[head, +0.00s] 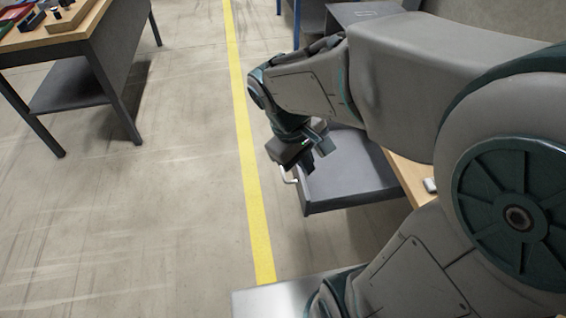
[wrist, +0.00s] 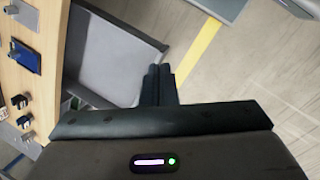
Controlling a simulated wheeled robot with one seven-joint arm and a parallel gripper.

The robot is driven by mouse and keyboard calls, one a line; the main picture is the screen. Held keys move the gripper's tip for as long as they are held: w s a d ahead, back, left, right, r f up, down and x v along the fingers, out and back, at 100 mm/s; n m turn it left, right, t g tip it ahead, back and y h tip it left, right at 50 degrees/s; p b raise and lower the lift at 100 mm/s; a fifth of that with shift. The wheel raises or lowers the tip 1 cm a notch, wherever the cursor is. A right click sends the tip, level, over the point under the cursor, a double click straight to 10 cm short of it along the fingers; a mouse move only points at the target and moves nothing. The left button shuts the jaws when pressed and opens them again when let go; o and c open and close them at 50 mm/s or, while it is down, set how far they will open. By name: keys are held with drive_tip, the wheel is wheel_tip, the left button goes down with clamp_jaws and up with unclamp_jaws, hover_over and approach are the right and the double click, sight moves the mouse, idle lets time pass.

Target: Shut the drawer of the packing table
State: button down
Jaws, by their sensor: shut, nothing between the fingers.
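The grey drawer (head: 350,178) of the packing table stands pulled out, and its visible inside looks empty. Its pale bar handle (head: 289,176) is on the front face, at the left end in the head view. My gripper (head: 306,162) is beside the drawer front, close to the handle. In the wrist view, my gripper's two fingers (wrist: 158,82) are together with nothing between them. They overlap the edge of the drawer (wrist: 110,55) there; I cannot tell whether they touch it. My arm hides much of the packing table (head: 408,178).
Several small parts, including a blue one (wrist: 25,56), lie on the wooden tabletop at the left of the wrist view. Another table (head: 75,40) stands at the upper left in the head view. The floor around the yellow line (head: 249,170) is clear.

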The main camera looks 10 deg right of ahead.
drive_tip(key=w+a+f+n+h+b, duration=0.35)
drive_tip(key=a+f+n+b, duration=0.2)
drive_tip(key=f, duration=0.55)
drive_tip(key=w+a+f+n+h+b, duration=0.2)
drive_tip(key=w+a+f+n+b, duration=0.3)
drive_tip(key=f, duration=0.6)
drive_tip(key=shift+n, duration=0.65)
drive_tip(key=x, duration=0.3)
drive_tip(key=d+r+x, duration=0.1)
drive_tip(key=x, duration=0.7)
drive_tip(key=shift+d+r, duration=0.1)
drive_tip(key=shift+d, duration=0.9)
